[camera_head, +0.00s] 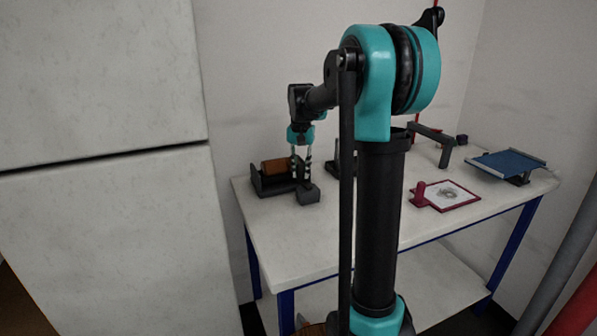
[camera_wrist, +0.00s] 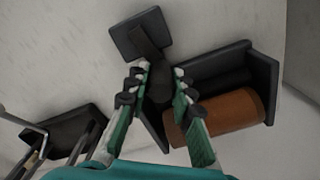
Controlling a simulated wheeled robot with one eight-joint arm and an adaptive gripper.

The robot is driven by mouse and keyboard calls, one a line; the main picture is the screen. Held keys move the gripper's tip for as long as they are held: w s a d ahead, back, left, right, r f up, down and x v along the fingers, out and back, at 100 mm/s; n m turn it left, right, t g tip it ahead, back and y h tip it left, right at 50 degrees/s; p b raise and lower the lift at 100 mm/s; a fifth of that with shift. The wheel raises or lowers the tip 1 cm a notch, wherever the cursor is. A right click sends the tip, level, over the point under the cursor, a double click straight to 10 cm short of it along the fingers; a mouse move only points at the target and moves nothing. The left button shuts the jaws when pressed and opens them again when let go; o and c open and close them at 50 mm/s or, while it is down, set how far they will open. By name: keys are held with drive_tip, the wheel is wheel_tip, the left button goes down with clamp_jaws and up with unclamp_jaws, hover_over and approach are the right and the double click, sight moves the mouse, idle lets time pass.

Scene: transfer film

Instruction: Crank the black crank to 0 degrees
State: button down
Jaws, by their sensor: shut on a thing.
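A dark roller stand (camera_head: 262,187) with a brown roll (camera_head: 277,165) sits at the left end of the table. In the wrist view, the stand (camera_wrist: 263,62) and brown roll (camera_wrist: 228,113) are at the right. The black crank (camera_wrist: 149,50) lies beside the stand, with a square dark block (camera_wrist: 137,30) at its upper end. That block also shows in the head view (camera_head: 308,194). My gripper (camera_head: 301,174) points down at the stand's right side. In the wrist view, my gripper's fingers (camera_wrist: 160,82) are shut on the crank. Its gripped part is partly hidden.
A dark stand (camera_head: 333,167) is right of the roller stand, partly hidden by my arm. A magenta-framed picture (camera_head: 449,205), a blue-topped tray (camera_head: 513,163) and a dark bracket (camera_head: 436,140) are farther right. A pale wall panel (camera_head: 110,230) stands left of the table (camera_head: 285,250).

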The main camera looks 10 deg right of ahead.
sight(303, 164)
drive_tip(key=shift+w+d+m, duration=0.1)
drive_tip(key=shift+d+m, duration=0.25)
drive_tip(key=shift+m, duration=0.55)
drive_tip(key=c, duration=1.3)
unclamp_jaws()
drive_tip(key=shift+r, duration=0.1)
wheel_tip(303, 164, up, 12)
